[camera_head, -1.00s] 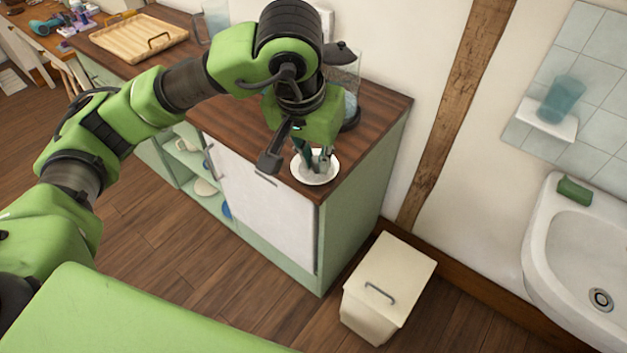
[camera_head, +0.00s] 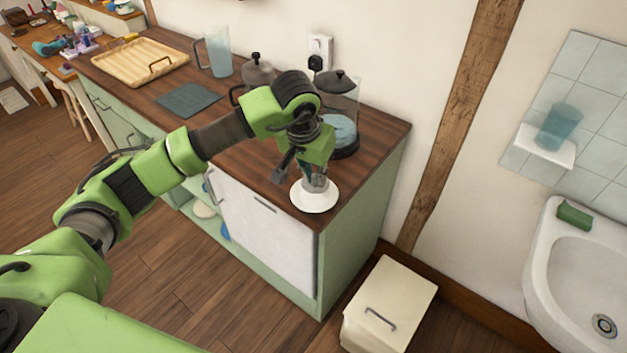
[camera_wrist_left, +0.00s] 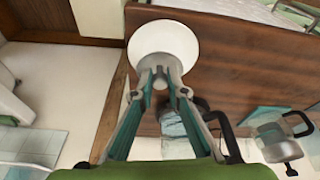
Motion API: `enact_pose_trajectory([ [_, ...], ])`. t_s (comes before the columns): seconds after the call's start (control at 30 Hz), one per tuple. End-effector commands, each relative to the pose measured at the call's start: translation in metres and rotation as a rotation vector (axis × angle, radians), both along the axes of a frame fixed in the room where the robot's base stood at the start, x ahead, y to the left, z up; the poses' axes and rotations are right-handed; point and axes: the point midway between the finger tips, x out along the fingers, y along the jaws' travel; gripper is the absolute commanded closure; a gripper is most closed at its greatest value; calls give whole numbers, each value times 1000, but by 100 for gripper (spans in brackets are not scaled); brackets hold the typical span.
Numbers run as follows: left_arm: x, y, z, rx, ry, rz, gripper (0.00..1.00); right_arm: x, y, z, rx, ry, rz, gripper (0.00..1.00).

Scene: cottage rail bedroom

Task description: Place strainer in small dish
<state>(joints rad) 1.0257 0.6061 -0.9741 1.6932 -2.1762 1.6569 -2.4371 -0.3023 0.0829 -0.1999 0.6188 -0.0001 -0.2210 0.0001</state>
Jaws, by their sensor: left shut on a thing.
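The small dish (camera_head: 314,201) is white and round and stands on the near right corner of the wooden counter. It also shows in the left wrist view (camera_wrist_left: 165,45), just beyond the fingertips. My left gripper (camera_head: 316,182) points down over the dish, with its fingertips at or just above it. I cannot tell whether the strainer touches the dish. My right gripper is not in view.
A cream bin (camera_head: 390,305) stands below the counter.

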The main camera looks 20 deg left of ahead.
Motion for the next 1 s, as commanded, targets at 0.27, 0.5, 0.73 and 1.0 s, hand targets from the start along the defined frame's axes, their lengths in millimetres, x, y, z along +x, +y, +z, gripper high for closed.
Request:
enact_pose_trajectory([
  [0.27,6,4,-28,0,5,-1,100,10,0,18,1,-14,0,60],
  [0.5,8,5,-42,1,-1,-1,100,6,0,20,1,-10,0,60],
  [0.73,8,5,-44,1,-1,-1,100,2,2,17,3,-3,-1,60],
  [1.0,8,5,-45,1,0,-1,69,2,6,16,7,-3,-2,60],
])
